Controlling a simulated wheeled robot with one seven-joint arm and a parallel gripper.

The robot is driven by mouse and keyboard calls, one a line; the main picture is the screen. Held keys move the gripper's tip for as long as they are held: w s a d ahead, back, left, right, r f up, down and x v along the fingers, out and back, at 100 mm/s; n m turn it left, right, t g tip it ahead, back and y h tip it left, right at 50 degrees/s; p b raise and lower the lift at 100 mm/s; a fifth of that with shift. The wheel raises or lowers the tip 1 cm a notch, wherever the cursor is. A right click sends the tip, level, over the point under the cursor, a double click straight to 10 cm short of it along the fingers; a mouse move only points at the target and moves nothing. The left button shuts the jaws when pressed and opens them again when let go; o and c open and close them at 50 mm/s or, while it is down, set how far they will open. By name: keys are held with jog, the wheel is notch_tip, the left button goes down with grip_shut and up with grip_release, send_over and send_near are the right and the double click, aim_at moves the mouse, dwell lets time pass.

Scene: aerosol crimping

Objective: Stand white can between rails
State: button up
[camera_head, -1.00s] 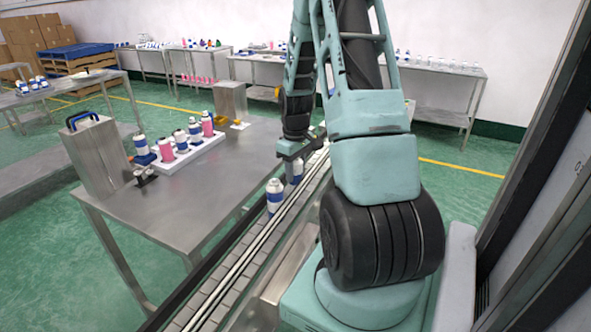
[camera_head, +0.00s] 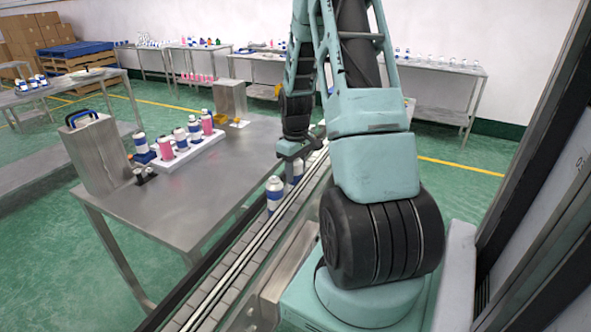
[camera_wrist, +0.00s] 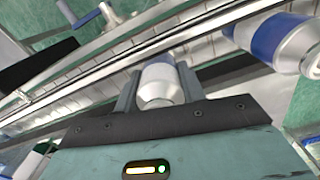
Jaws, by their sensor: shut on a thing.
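My gripper (camera_head: 292,158) is low over the conveyor and shut on a white can with a blue band (camera_head: 297,172). In the wrist view the held can (camera_wrist: 160,84) shows its white rounded end between the two fingers (camera_wrist: 158,88). The conveyor's long metal rails (camera_head: 247,262) run on both sides of the belt. The held can appears upright over the belt; whether its base touches is hidden. A second white and blue can (camera_head: 275,195) stands on the conveyor just nearer, close to the held one. It also shows in the wrist view (camera_wrist: 290,45).
A steel table (camera_head: 190,200) stands left of the conveyor. It bears a white tray (camera_head: 196,152) of several white, blue and pink cans, a metal box with a blue handle (camera_head: 97,155) and another metal box (camera_head: 229,100). The nearer belt is clear.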

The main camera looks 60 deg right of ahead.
jog(key=shift+f, duration=0.1)
jog(key=o, duration=1)
jog(key=shift+o, duration=0.2)
notch_tip(320, 180, up, 17)
jog(key=b, duration=0.2)
jog(key=shift+r+b, duration=0.2)
jog(key=shift+b, duration=0.15)
